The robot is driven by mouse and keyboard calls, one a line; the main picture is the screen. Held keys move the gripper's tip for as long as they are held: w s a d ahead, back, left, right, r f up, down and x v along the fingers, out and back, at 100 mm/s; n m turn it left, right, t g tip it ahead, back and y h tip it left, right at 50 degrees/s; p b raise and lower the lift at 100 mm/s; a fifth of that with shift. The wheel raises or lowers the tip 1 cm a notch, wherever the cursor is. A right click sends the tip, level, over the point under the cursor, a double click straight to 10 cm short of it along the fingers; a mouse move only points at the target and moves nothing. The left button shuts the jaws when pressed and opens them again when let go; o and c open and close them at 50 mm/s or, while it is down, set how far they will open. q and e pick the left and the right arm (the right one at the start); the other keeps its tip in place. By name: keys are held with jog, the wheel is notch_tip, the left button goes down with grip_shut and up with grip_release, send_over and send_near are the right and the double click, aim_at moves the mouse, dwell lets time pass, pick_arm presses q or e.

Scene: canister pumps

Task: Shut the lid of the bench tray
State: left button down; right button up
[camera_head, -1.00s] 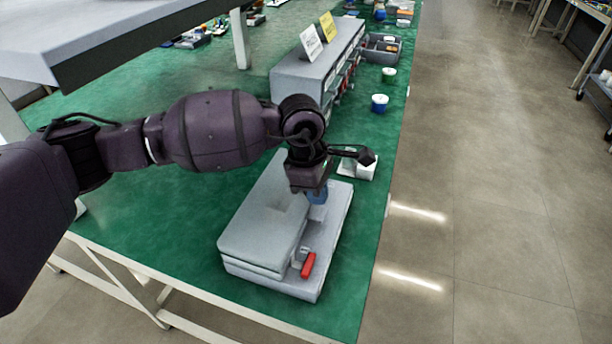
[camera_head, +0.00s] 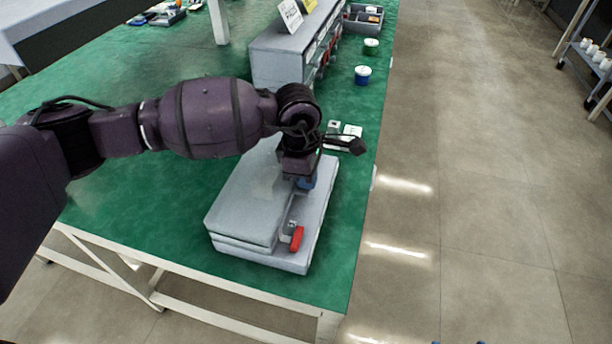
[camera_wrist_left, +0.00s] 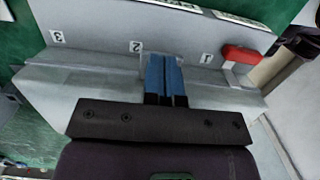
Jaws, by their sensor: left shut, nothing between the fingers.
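The grey bench tray (camera_head: 314,222) stands on the green bench top, with a red lever (camera_head: 296,239) near its front right corner. Its lid, a thick grey slab (camera_head: 245,207), lies over the left part; a thin seam shows along its front edge, and I cannot tell whether it is fully down. My left gripper (camera_head: 307,183) points down over the tray's right strip, its blue fingers shut and empty. In the left wrist view the shut fingers (camera_wrist_left: 166,80) are beside a grey edge labelled 1, 2, 3, with the red lever (camera_wrist_left: 239,54) to their right. My right gripper is out of view.
Behind the tray lie small white blocks (camera_head: 345,134). Farther back are a blue-and-white tub (camera_head: 362,75), a green-and-white tub (camera_head: 371,46), a grey drawer unit (camera_head: 280,62) and a dark bin (camera_head: 362,18). Open floor lies right of the bench.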

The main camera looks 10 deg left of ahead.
pick_arm(q)
jog(key=shift+s+f, duration=0.15)
jog(key=shift+f, duration=0.2)
jog(key=r, duration=0.4)
jog(key=r+p, duration=0.1)
jog(key=r, duration=0.2)
jog(key=shift+a, duration=0.3)
jog(key=shift+w+r, duration=0.2)
jog(key=shift+r, duration=0.3)
jog(key=shift+a, duration=0.1)
